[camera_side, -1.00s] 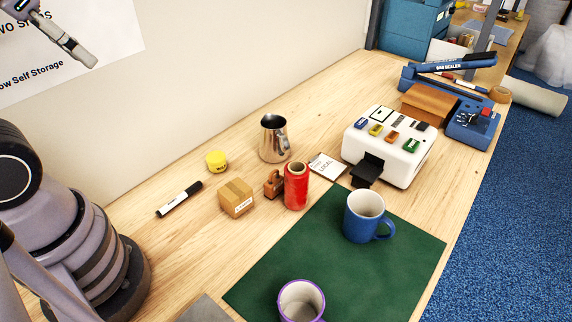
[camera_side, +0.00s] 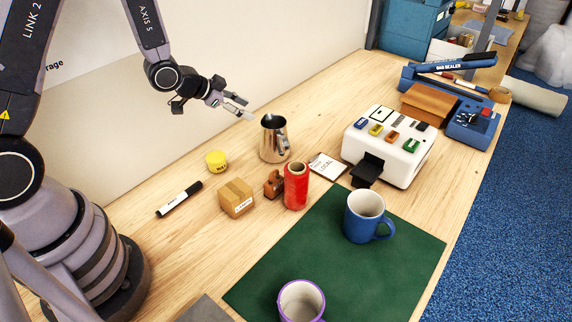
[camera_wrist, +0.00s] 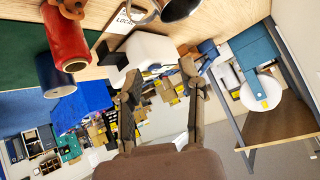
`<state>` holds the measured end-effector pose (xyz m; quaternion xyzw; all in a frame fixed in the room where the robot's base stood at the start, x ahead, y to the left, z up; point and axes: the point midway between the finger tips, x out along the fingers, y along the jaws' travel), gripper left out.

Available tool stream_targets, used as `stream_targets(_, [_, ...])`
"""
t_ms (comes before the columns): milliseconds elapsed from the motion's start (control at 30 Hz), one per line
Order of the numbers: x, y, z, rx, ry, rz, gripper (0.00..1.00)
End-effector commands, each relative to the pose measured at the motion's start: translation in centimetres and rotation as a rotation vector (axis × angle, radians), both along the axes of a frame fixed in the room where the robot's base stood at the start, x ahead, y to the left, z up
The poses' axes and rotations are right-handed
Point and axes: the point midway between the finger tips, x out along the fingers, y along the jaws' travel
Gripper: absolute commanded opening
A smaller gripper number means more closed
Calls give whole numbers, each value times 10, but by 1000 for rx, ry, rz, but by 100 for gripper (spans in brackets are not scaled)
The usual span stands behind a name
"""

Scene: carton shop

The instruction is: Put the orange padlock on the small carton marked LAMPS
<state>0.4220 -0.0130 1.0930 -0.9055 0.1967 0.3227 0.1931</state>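The orange padlock (camera_side: 273,184) stands on the wooden bench in the side view, just left of the red spool and right of the small carton. Part of it shows at the top edge of the wrist view (camera_wrist: 70,8). The small carton (camera_side: 236,200) is a closed brown box with tape on top and a white label on its front, too small to read surely. My gripper (camera_side: 243,109) is high above the bench, left of and above the steel jug, away from both. In the wrist view its two fingers (camera_wrist: 160,80) are apart with nothing between them.
The red spool (camera_side: 296,188) stands close beside the padlock. Around are a steel jug (camera_side: 273,139), yellow tub (camera_side: 216,161), black-and-white marker (camera_side: 180,199), LOCAL card (camera_side: 327,166) and white machine (camera_side: 390,146). Blue (camera_side: 363,216) and purple-rimmed (camera_side: 301,301) mugs stand on the green mat (camera_side: 335,272).

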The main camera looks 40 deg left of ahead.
Motion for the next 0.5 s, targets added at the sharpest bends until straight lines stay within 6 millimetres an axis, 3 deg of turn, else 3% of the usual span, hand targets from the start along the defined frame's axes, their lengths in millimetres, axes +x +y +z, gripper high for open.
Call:
stream_targets(33, [-2,-7,-27,-35,-1,-32,39])
stream_targets(200, [-16,-31,-87,-187,-81,-111,39])
stream_targets(300, [-30,-40,-109,-269,-121,-122,39])
stream_targets(500, [-45,-49,-127,-364,-173,-115,39])
